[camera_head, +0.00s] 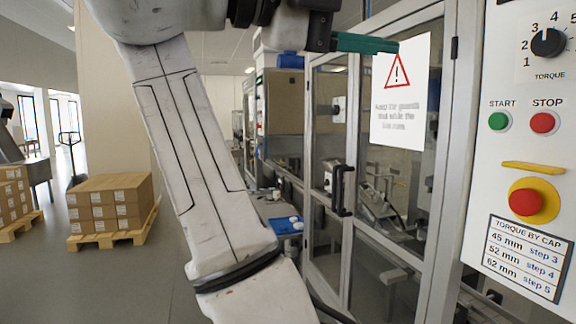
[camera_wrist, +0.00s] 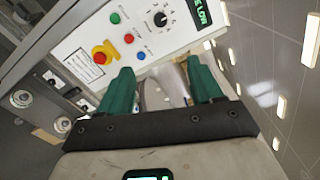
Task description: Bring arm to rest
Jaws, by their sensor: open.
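My gripper (camera_head: 366,43) is at the top of the head view, with my arm raised in front of the camera. Only one teal finger shows clearly there, pointing right toward the warning sign (camera_head: 399,92). In the wrist view, my gripper (camera_wrist: 162,78) has its two teal fingers spread apart and is open. Whitish shapes show between and beyond the fingers; I cannot tell what they are. I see nothing held. The control panel (camera_head: 475,226) is at the right of the head view, apart from the finger. It also shows in the wrist view (camera_wrist: 88,42).
The panel carries a torque knob (camera_head: 548,42), a green start button (camera_head: 498,121), a red stop button (camera_head: 542,123) and a red emergency button (camera_head: 526,202). A glazed guard door with a black handle (camera_head: 342,190) stands mid-right. Boxes (camera_head: 112,200) sit on a pallet at left; the floor between is clear.

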